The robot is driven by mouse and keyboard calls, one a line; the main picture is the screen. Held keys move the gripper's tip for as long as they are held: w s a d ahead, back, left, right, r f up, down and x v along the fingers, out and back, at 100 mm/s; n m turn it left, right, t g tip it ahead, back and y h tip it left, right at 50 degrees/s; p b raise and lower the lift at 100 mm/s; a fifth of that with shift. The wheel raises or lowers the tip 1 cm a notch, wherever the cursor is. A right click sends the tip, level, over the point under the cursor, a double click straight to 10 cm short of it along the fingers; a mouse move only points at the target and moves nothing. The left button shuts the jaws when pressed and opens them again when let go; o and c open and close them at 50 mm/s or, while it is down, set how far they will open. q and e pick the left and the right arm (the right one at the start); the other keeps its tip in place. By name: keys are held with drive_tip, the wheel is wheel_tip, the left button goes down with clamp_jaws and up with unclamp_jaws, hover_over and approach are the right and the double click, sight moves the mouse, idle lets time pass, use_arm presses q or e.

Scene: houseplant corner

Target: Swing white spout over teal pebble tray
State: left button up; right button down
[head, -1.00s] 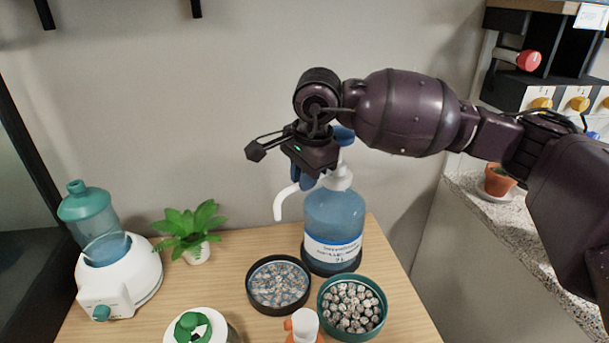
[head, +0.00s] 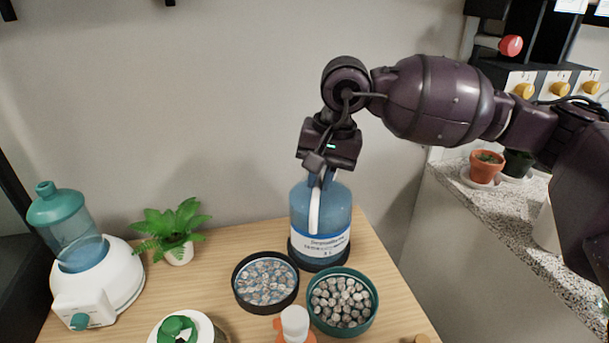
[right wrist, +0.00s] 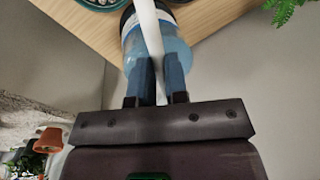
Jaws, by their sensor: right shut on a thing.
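The white spout (head: 315,211) tops a blue-filled pump bottle (head: 335,236) and hangs over the bottle's front, pointing towards me. The teal tray (head: 346,335) holds pebbles and stands in front of the bottle, slightly right. The spout's tip appears short of the tray in the head view; its exact height over it is unclear. My right gripper (head: 322,178) is shut on the spout from above. In the right wrist view its blue fingers (right wrist: 159,82) stand either side of the white spout (right wrist: 151,32). My left gripper is out of view.
A black pebble tray (head: 262,308) sits left of the teal one. An orange item with a white cap (head: 295,320) stands in front of both. A fern (head: 172,228) and a white-and-teal dispenser (head: 100,275) stand at left. Table between fern and bottle is clear.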

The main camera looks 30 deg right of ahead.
drive_tip(key=shift+s+d+n+g+b, duration=0.15)
drive_tip(key=shift+s+d+n+b, duration=0.2)
drive_tip(key=shift+d+n, duration=0.65)
drive_tip(key=shift+s+d+n+g+b, duration=0.15)
drive_tip(key=shift+s+d+n+b, duration=0.15)
drive_tip(key=shift+d+n, duration=0.65)
drive_tip(key=shift+a+n, duration=0.3)
drive_tip(key=shift+n, duration=0.05)
drive_tip(key=c, duration=1.1)
unclamp_jaws()
drive_tip(key=shift+r, duration=0.1)
